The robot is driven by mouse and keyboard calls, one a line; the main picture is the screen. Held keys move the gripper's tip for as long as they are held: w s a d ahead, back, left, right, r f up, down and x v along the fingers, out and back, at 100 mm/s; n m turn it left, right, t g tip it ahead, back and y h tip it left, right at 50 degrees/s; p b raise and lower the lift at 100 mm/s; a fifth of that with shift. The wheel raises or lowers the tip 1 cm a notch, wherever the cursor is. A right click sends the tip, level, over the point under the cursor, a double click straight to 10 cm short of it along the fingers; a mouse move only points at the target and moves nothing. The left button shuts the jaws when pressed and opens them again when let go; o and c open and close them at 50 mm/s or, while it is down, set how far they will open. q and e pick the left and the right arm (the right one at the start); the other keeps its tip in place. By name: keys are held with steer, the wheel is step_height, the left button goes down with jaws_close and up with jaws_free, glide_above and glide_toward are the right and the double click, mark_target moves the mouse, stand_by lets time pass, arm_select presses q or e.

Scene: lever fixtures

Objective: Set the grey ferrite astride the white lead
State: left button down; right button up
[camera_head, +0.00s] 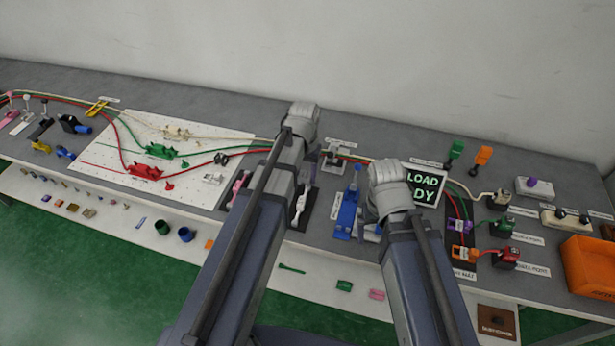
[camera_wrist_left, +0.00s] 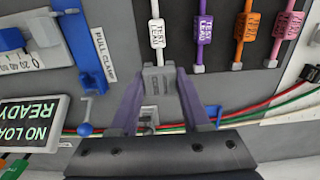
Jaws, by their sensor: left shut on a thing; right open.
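The white lead (camera_wrist_left: 157,30) carries a TEST LEAD tag and runs upright at the top middle of the left wrist view. Part of it shows beside my left arm in the head view (camera_head: 300,205). My left gripper (camera_wrist_left: 160,80) has its purple fingers shut on a grey block, the grey ferrite (camera_wrist_left: 159,77), just below the tag and in line with the lead. I cannot tell whether the ferrite straddles the lead or is above it.
Purple (camera_wrist_left: 203,30), orange (camera_wrist_left: 244,25) and pink (camera_wrist_left: 288,25) leads hang to the right of the white one. A blue pull clamp (camera_head: 347,212) stands between my arms. Red and green cables (camera_wrist_left: 255,110) cross behind the fingers. The NO LOAD READY sign (camera_head: 424,186) is near my right arm.

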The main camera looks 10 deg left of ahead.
mark_target(305, 193)
arm_select(q)
steer(key=shift+f+b, duration=1.45)
steer(key=shift+b, duration=0.1)
arm_select(e)
steer(key=shift+f, duration=1.45)
arm_select(q)
steer(key=shift+f, duration=0.1)
arm_select(e)
steer(key=shift+f, duration=0.1)
arm_select(q)
steer(key=shift+f+b, duration=0.65)
steer(key=shift+b, duration=0.1)
arm_select(e)
steer(key=shift+f, duration=0.65)
arm_select(q)
steer(key=shift+f, duration=0.15)
arm_select(e)
steer(key=shift+f, duration=0.1)
arm_select(q)
steer(key=shift+f+b, duration=0.6)
steer(key=shift+b, duration=0.15)
arm_select(e)
steer(key=shift+f, duration=0.65)
arm_select(q)
steer(key=shift+f, duration=0.15)
arm_select(e)
steer(key=shift+f, duration=0.15)
